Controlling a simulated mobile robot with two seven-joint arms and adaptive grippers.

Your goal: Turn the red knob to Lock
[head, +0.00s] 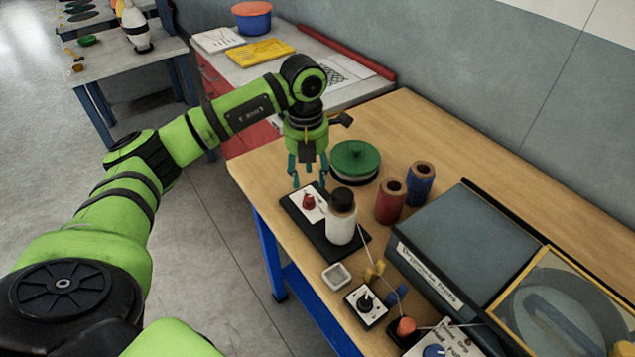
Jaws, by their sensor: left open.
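The red knob (309,202) sits on a white plate at the left end of a black base (322,235) on the wooden workbench. Its markings are too small to read, so I cannot tell its setting. My left gripper (308,184) points down with its fingers apart, just above and behind the red knob. It holds nothing that I can see. Whether a finger touches the knob is not clear. My right gripper does not show.
A white bottle with a black cap (341,218) stands close right of the knob. A green-lidded round container (355,162), a red spool (391,201) and a blue spool (420,184) stand behind. A black knob on a white plate (366,303) lies nearer. A grey case (460,245) fills the right.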

